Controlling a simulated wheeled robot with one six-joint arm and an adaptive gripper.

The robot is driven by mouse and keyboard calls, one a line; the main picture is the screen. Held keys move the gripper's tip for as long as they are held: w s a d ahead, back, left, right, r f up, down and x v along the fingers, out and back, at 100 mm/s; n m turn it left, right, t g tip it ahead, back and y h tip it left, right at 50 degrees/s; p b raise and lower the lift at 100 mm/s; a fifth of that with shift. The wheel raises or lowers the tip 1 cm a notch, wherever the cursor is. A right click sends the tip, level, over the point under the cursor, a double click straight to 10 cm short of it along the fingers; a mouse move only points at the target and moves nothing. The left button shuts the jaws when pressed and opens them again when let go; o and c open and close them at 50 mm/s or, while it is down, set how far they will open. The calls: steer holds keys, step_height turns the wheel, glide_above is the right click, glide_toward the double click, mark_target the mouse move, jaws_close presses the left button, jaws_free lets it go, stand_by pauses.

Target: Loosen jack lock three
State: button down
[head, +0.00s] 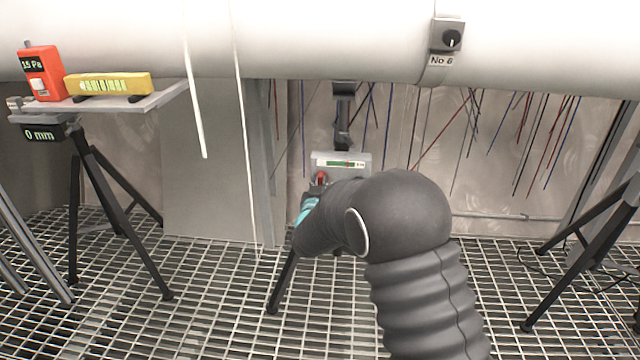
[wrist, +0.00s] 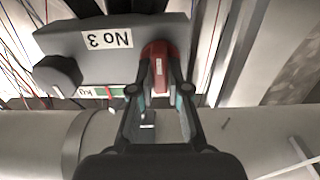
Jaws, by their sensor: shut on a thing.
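Jack three is a grey box (wrist: 110,40) with a "No 3" label, upside down in the wrist view. A red lock lever (wrist: 158,60) sticks out from its face. My gripper (wrist: 160,88) has its two dark fingers closed on either side of the red lever. In the head view the jack's box (head: 350,160) stands under the big pipe, with a green readout. The red lever (head: 321,178) just shows there above my arm. My arm hides most of the gripper and part of the jack's stand.
A dark round knob (wrist: 57,75) sits on the box beside the lever. A tripod table (head: 150,100) at the left carries an orange gauge (head: 43,72) and a yellow level (head: 108,83). Another tripod (head: 590,235) stands at right. Thin cables hang behind. The floor is open grating (head: 220,320).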

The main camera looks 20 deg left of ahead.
steer(key=n, duration=0.4)
steer(key=shift+a, duration=0.1)
steer(key=n+p, duration=0.1)
steer(key=n, duration=0.3)
steer(key=shift+n, duration=0.3)
steer(key=shift+s+a+f+n+p, duration=0.1)
steer(key=shift+n+p, duration=0.55)
steer(key=shift+n, duration=1.45)
steer(key=shift+a+f+n+p, duration=0.1)
steer(key=shift+n+p, duration=0.55)
steer(key=shift+n, duration=1.45)
steer(key=c, duration=1.1)
jaws_free()
steer(key=shift+c, duration=0.2)
steer(key=shift+d, duration=0.1)
